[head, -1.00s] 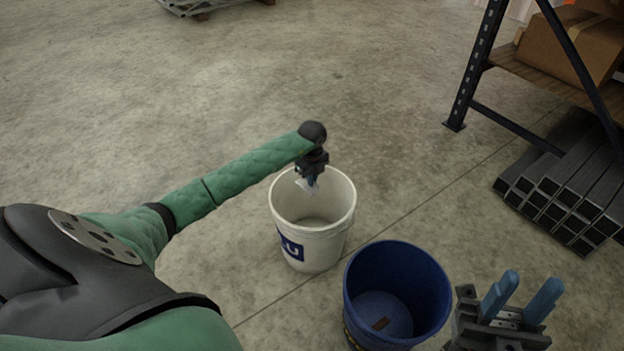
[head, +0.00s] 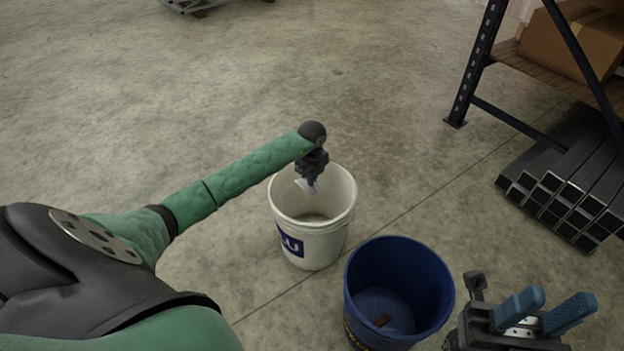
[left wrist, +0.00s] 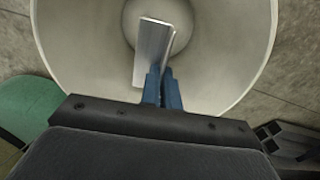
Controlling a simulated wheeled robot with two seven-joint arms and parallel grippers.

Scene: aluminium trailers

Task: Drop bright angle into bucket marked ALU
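My left gripper (head: 312,180) points down over the mouth of the white bucket (head: 318,240), which has a blue label ending in "U"; the rest of the label is hidden. In the left wrist view the blue fingers (left wrist: 162,85) are close together on the bright angle (left wrist: 153,50), a short silvery piece held over the bucket's inside. The white bucket also shows in the left wrist view (left wrist: 75,45). In the head view the angle (head: 305,186) is small and pale. My right gripper (head: 545,312) is at the lower right, its blue fingers apart with nothing between them.
A dark shelf rack (head: 478,70) with a cardboard box (head: 565,45) and stacked square tubes (head: 560,200) stand at the right. The floor at the left is clear.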

